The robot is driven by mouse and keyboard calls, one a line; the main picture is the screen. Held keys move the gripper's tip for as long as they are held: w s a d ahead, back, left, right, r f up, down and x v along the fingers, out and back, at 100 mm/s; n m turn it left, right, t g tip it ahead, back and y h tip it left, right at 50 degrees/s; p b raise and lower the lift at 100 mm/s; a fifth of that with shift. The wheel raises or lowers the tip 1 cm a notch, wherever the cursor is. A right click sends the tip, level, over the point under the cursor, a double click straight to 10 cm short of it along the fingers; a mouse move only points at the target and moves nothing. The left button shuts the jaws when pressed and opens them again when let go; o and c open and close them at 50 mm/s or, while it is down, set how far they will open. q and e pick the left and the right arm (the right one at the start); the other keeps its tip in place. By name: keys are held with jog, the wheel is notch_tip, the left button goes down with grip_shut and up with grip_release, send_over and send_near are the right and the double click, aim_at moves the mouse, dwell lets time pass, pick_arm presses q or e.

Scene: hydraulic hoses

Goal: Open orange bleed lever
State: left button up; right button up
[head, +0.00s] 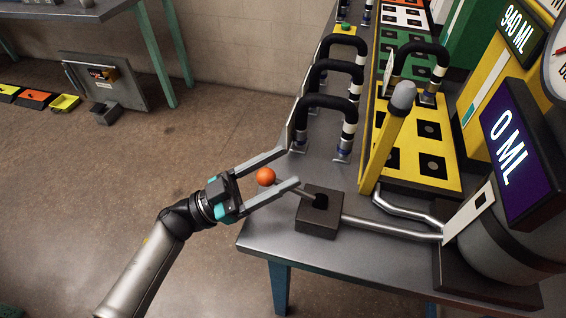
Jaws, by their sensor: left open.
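The bleed lever has an orange ball knob (265,177) on a thin metal rod that slants down to a dark square block (320,212) at the near left corner of the bench. My left gripper (290,167) is open, with its two long grey fingers on either side of the knob, one above it and one below it in the picture. I cannot tell whether either finger touches the knob or rod. My right gripper is not in view.
The grey bench (283,237) carries several black hoses (328,101) and a yellow post (385,145) with a grey cap. A metal pipe (390,229) runs from the block to a tank with a display (511,152) reading 0 ML. Open floor lies left.

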pick_arm(q)
jog(key=shift+w+d+r, duration=0.15)
jog(key=shift+d+r, duration=0.05)
jog(key=shift+d, duration=0.35)
grip_shut()
dwell(1.1)
